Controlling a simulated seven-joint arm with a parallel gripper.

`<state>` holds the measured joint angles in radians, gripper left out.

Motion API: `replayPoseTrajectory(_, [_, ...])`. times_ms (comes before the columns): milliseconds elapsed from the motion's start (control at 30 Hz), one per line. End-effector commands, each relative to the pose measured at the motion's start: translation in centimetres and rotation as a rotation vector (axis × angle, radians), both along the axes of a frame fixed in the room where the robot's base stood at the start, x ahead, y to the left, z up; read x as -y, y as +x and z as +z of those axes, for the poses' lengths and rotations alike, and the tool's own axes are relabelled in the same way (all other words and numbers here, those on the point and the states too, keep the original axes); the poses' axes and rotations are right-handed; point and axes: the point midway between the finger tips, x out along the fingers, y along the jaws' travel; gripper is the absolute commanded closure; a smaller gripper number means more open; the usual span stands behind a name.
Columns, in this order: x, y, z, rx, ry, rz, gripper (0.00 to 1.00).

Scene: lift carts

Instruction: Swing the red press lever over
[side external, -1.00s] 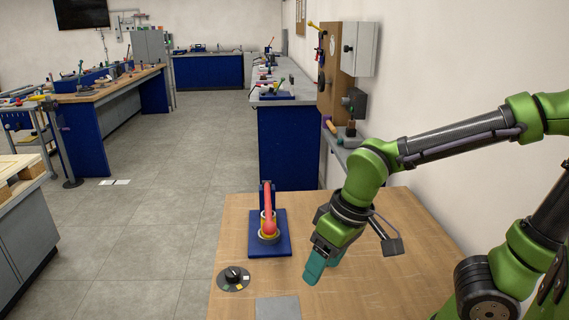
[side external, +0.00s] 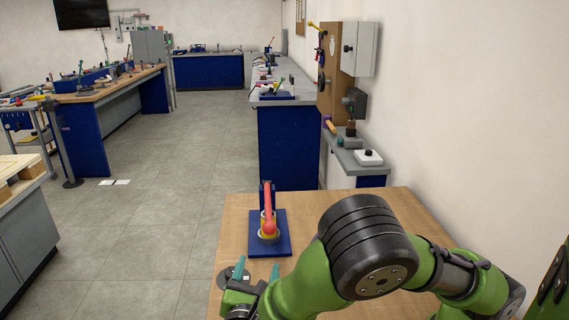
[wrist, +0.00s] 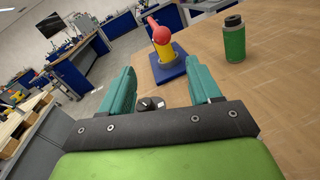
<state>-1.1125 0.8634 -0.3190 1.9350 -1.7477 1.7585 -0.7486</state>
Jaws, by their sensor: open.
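The red press lever (side external: 269,205) stands on a blue base plate (side external: 283,245) with a yellow post, on the wooden table. It also shows in the wrist view, where the red lever (wrist: 160,34) ends in a round red knob above the yellow post (wrist: 167,52). My gripper (side external: 257,271) is at the front left of the table, nearer the camera than the lever base. Its teal fingers (wrist: 160,90) are apart with nothing between them, and the lever lies beyond them, untouched. My arm hides part of the table in the side view.
A green bottle with a dark cap (wrist: 234,42) stands to the right of the lever in the wrist view. The table (side external: 235,215) is bare left of the blue base.

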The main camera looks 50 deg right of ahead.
Motion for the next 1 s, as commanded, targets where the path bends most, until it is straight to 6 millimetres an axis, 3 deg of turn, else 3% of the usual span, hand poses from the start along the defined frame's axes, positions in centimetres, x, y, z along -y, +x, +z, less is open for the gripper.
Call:
replayPoseTrajectory(233, [2.0, 1.1, 0.2, -0.015, -0.021, -0.01, 0.37])
replayPoseTrajectory(700, [10.5, 6.7, 0.1, -0.016, -0.016, -0.014, 0.37])
replayPoseTrajectory(1000, [13.8, 9.0, 0.1, -0.015, -0.015, -0.01, 0.37])
